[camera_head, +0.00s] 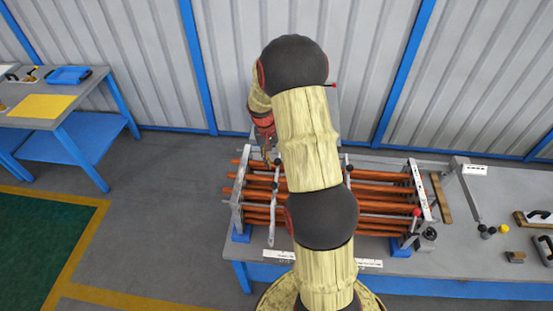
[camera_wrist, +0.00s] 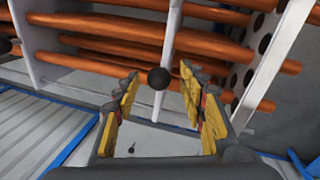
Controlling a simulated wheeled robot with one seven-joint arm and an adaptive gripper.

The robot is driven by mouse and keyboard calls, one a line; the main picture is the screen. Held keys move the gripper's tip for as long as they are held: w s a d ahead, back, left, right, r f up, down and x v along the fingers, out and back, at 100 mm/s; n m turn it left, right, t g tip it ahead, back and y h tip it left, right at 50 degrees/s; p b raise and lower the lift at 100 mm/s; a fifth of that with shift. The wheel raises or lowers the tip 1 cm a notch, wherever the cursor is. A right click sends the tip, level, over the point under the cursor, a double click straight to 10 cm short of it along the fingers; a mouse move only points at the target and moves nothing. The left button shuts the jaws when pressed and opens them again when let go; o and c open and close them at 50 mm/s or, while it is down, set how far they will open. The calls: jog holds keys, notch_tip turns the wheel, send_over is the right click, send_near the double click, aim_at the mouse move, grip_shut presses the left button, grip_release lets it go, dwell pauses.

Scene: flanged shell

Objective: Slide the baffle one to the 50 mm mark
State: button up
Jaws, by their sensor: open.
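The tube bundle (camera_head: 375,190) has several orange tubes running left to right through upright plates. A thin grey baffle (camera_head: 273,215) crosses it just right of the left end plate (camera_head: 238,197); no label I can read says which baffle is one. A second baffle (camera_head: 347,171) is mostly hidden behind my arm. My gripper (camera_head: 268,158) is over the first of these baffles, at its far end. In the wrist view my gripper (camera_wrist: 159,72) is open, its yellow-padded fingers on either side of a black ball knob (camera_wrist: 160,79) at the baffle (camera_wrist: 170,45). Contact cannot be told.
White scale strips (camera_head: 279,255) lie along the bench's front edge; their marks are unreadable. The right end plate (camera_head: 419,190) stands beside a wooden bar (camera_head: 441,198). Small parts and tools lie further right on the bench (camera_head: 465,262). A side table (camera_head: 50,122) is at left.

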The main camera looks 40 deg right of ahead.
jog(key=shift+s, duration=0.15)
jog(key=shift+f, duration=0.1)
jog(key=shift+c, duration=1)
grip_shut()
